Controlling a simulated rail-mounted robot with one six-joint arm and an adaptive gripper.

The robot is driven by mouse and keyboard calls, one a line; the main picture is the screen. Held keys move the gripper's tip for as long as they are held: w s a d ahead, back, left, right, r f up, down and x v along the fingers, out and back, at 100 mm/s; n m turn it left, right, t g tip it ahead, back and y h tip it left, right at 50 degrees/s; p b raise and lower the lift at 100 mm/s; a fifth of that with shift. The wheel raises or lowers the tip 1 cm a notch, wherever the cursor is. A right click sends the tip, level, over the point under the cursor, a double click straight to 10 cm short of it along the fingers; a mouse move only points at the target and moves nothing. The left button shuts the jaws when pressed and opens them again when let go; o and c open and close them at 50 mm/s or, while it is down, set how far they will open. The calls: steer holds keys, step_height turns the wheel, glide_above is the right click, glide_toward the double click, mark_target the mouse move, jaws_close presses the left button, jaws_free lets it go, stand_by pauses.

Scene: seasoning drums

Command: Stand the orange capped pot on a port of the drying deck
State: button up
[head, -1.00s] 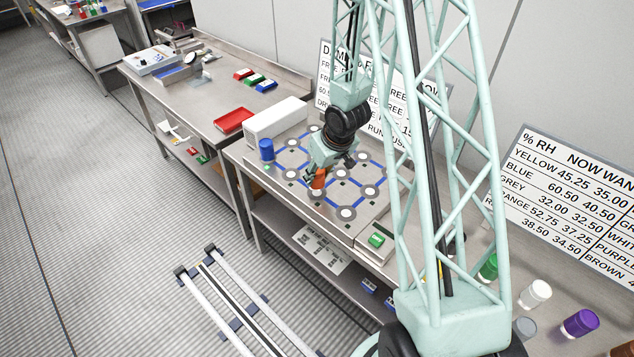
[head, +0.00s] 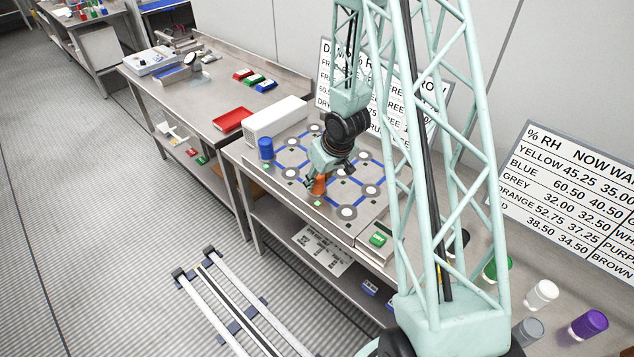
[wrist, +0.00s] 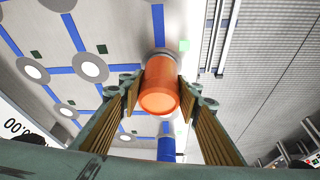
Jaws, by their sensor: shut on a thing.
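The orange capped pot (head: 318,187) is held upright between the fingers of my gripper (head: 320,178), over the near side of the drying deck (head: 318,212). In the wrist view the orange pot (wrist: 160,88) fills the space between the two fingers (wrist: 159,90), which press on its sides. A grey port ring (wrist: 160,52) shows just past the pot's far end, mostly hidden by it. I cannot tell whether the pot's base touches the port. Other ports, such as the front one (head: 347,212) and the right one (head: 372,191), are empty.
A blue pot (head: 266,148) stands at the deck's left corner. A white box (head: 277,120) sits behind it. A green button (head: 378,239) is on the panel at the front right.

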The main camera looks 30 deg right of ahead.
steer(key=shift+f, duration=0.2)
steer(key=o, duration=0.9)
steer(key=shift+r, duration=0.2)
steer(key=p+v, duration=0.3)
steer(key=v, duration=0.9)
steer(key=shift+r, duration=0.15)
stand_by(0.5)
